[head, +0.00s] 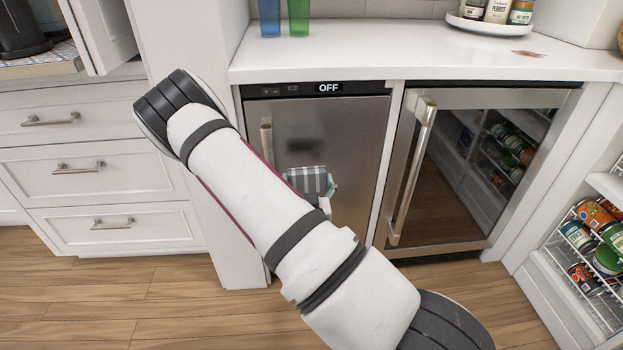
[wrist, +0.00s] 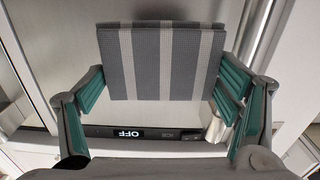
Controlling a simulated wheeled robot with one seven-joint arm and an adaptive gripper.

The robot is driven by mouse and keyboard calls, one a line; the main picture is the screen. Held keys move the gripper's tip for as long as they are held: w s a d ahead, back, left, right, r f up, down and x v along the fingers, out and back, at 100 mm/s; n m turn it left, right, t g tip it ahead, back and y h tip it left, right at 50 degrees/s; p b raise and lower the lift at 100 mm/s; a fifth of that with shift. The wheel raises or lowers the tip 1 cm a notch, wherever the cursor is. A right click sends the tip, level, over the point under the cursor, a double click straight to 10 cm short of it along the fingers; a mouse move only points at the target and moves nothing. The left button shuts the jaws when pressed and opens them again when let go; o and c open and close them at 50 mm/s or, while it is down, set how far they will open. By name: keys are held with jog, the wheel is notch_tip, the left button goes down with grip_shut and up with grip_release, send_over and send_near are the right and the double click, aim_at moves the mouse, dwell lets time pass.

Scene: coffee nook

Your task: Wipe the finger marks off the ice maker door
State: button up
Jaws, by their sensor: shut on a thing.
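The ice maker door (head: 345,135) is a brushed steel front, closed, under a dark control strip (head: 318,88) reading "ICE" and "OFF". A dark smudgy patch (head: 302,146) shows on its middle; I cannot tell marks from reflection. My gripper (head: 322,186) is in front of the door, partly hidden behind my arm. It is shut on a grey striped cloth (head: 306,179). In the wrist view the cloth (wrist: 160,62) spans between the green-padded fingers, facing the door. I cannot tell whether the cloth touches the door.
The ice maker's vertical handle (head: 266,138) stands out at the door's left. A glass-door fridge (head: 455,165) with a long handle (head: 412,170) is to the right. Blue (head: 269,17) and green (head: 298,17) cups and a reddish stain (head: 527,54) are on the white counter (head: 400,50).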

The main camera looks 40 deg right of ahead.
aim_at(303, 153)
jog(key=shift+r+p+x, duration=0.15)
jog(key=shift+r+x, duration=0.1)
jog(key=shift+x, duration=0.7)
jog(key=shift+r+p+x, duration=0.1)
jog(key=shift+r+x, duration=0.1)
jog(key=shift+x, duration=0.7)
jog(key=shift+r+p+x, duration=0.15)
jog(key=shift+r+x, duration=0.1)
jog(key=shift+x, duration=0.7)
jog(key=shift+x, duration=1)
jog(key=shift+s+d, duration=0.1)
jog(key=shift+d, duration=0.05)
jog(key=shift+s+d+b, duration=0.5)
jog(key=shift+s+d, duration=0.6)
jog(key=shift+d, duration=0.35)
jog(key=shift+w+d, duration=0.1)
jog(key=shift+w+a+r+b, duration=0.1)
jog(key=shift+w+a+b, duration=0.5)
jog(key=shift+w+a, duration=0.95)
jog(key=shift+c, duration=0.4)
jog(key=shift+s+a, duration=0.1)
jog(key=shift+s, duration=0.05)
